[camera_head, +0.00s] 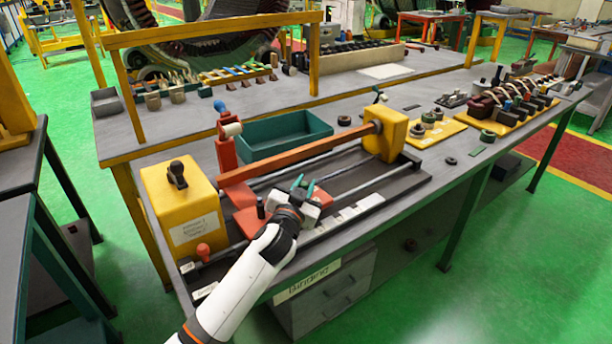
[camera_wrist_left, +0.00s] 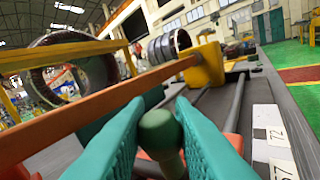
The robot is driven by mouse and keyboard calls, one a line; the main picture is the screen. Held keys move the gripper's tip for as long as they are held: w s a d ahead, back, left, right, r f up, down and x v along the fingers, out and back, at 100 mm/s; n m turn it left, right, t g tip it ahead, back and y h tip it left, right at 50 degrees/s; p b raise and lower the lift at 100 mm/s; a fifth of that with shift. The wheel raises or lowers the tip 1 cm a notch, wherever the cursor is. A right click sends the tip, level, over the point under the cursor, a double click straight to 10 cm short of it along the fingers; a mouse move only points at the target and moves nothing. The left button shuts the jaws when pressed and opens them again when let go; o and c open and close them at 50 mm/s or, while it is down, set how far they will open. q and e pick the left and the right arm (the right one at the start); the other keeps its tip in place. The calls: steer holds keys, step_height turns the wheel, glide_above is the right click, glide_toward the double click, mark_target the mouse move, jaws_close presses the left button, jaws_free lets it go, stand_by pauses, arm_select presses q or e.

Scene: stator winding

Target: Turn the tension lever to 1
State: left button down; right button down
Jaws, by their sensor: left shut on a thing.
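My left gripper (camera_head: 304,186) reaches over the front of the winding machine on the bench. In the left wrist view its two teal fingers (camera_wrist_left: 160,125) are shut on a green rounded knob (camera_wrist_left: 160,134), which stands between them. The knob's lower part is mostly hidden, and the gripper hides it in the head view. White numbered labels (camera_head: 347,214) lie along the machine's front; one label (camera_wrist_left: 268,120) beside the fingers reads 72. I cannot read a 1. My right gripper is not in view.
A long orange bar (camera_head: 300,158) crosses the machine behind my gripper, between the left yellow housing (camera_head: 190,228) and the right yellow block (camera_head: 385,135). A black upright knob (camera_head: 261,207) and a red knob (camera_head: 203,252) stand nearby. A teal tray (camera_head: 285,135) lies behind.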

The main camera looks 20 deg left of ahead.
arm_select(q)
steer(key=shift+s+a+m+h+p, duration=0.1)
steer(key=shift+s+m+h+p, duration=0.1)
steer(key=shift+m+h+p, duration=0.5)
steer(key=c, duration=1.3)
jaws_free()
steer(key=s, duration=0.3)
steer(key=s+b, duration=0.1)
steer(key=s, duration=0.3)
steer(key=s+a, duration=0.1)
steer(key=s, duration=0.3)
steer(key=shift+s+f, duration=0.1)
steer(key=shift+s, duration=0.4)
